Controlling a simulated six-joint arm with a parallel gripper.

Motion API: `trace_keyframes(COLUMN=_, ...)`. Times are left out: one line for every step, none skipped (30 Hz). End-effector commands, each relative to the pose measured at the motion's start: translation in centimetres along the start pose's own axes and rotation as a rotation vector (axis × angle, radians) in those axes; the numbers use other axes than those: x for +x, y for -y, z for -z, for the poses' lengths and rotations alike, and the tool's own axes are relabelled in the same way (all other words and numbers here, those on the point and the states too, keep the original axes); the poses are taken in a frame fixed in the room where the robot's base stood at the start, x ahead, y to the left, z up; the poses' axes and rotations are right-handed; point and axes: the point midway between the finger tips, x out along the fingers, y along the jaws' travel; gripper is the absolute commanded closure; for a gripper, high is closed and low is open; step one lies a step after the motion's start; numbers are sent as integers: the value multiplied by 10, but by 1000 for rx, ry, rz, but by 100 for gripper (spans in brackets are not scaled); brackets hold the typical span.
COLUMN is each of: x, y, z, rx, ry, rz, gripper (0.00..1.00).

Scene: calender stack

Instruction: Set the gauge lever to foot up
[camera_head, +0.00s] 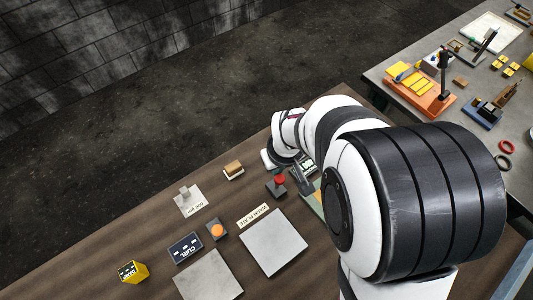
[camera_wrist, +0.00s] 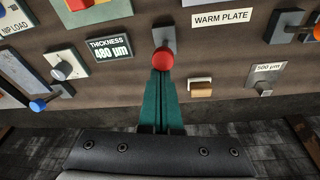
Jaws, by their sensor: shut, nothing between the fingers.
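A lever with a red ball knob (camera_wrist: 163,53) stands on a grey base beside the thickness display (camera_wrist: 111,48), which reads 480 µm. I take this to be the gauge lever; no "foot up" mark is readable. In the head view my arm hides much of the area around the gripper.
A wood-and-white block (camera_wrist: 201,88) and a 500 µm plate with a grey post (camera_wrist: 264,84) lie close by.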

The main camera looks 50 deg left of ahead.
Motion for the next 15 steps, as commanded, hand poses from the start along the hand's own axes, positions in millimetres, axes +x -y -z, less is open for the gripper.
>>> trace_keyframes(x=-1, y=-1, z=-3, rx=2, ry=0, rz=0, gripper=100)
trace_keyframes(x=-1, y=-2, z=-5, rx=3, ry=1, rz=0, gripper=100)
trace_keyframes(x=-2, y=-2, z=-8, rx=3, ry=1, rz=0, gripper=100)
trace_keyframes(x=-2, y=-3, z=-9, rx=3, ry=0, rz=0, gripper=100)
trace_keyframes(x=-3, y=-3, z=-11, rx=2, ry=0, rz=0, gripper=100)
trace_keyframes(x=-3, y=-4, z=-13, rx=1, ry=0, rz=0, gripper=100)
trace_keyframes(x=-3, y=-4, z=-14, rx=1, ry=1, rz=0, gripper=100)
trace_keyframes(x=-3, y=-4, z=-16, rx=1, ry=1, rz=0, gripper=100)
trace_keyframes(x=-3, y=-5, z=-17, rx=1, ry=1, rz=0, gripper=100)
trace_keyframes(x=-3, y=-5, z=-19, rx=1, ry=1, rz=0, gripper=100)
trace_keyframes(x=-3, y=-5, z=-20, rx=1, ry=2, rz=0, gripper=100)
trace_keyframes(x=-3, y=-6, z=-21, rx=2, ry=3, rz=1, gripper=100)
trace_keyframes(x=-3, y=-6, z=-22, rx=2, ry=4, rz=1, gripper=100)
trace_keyframes(x=-3, y=-6, z=-24, rx=3, ry=5, rz=1, gripper=100)
trace_keyframes(x=-3, y=-6, z=-25, rx=3, ry=7, rz=2, gripper=100)
